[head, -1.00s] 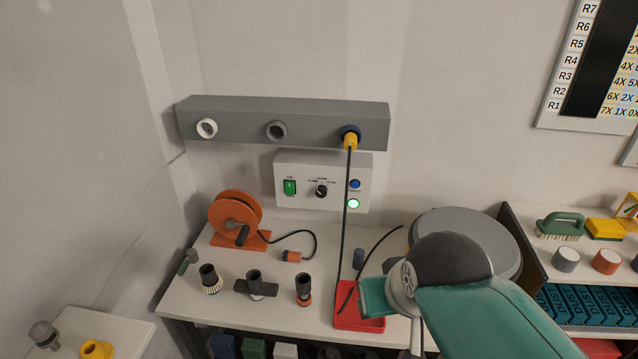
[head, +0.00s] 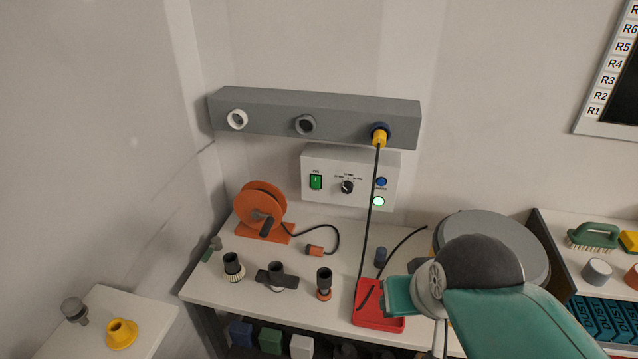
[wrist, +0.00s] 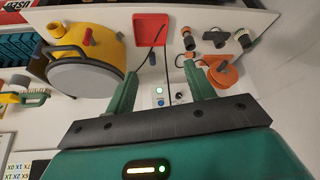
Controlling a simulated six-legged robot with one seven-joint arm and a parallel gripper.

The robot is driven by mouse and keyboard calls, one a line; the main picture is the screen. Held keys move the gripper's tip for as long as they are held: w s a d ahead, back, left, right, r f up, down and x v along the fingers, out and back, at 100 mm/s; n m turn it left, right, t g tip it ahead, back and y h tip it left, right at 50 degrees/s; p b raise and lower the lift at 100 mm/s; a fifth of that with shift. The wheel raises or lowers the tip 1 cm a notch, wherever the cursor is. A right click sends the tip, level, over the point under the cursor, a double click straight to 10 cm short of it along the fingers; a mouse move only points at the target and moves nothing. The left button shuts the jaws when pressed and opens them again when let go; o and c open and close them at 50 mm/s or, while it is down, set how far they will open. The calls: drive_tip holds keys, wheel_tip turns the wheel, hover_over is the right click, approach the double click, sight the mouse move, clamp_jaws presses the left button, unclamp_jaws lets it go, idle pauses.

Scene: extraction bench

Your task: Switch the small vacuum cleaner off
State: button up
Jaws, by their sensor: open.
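The small vacuum cleaner looks to be the round yellow drum (wrist: 108,43) with a grey lid, at the left in the wrist view, which looks upside down. A red part (wrist: 87,37) shows on it; I cannot tell if that is its switch. My gripper (wrist: 160,85) is open and empty in the wrist view. Its fingers point towards the bench, one finger apart from the drum in the picture. The fingertips are not clear in the head view.
A white control box (head: 328,187) with a green rocker, a black knob, a blue button and a lit green lamp is on the wall. A grey rail (head: 340,123) holds a yellow plug with a cable. A red tray (head: 385,322) and orange reel (head: 262,210) sit on the bench.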

idle(0.4)
clamp_jaws()
idle(1.6)
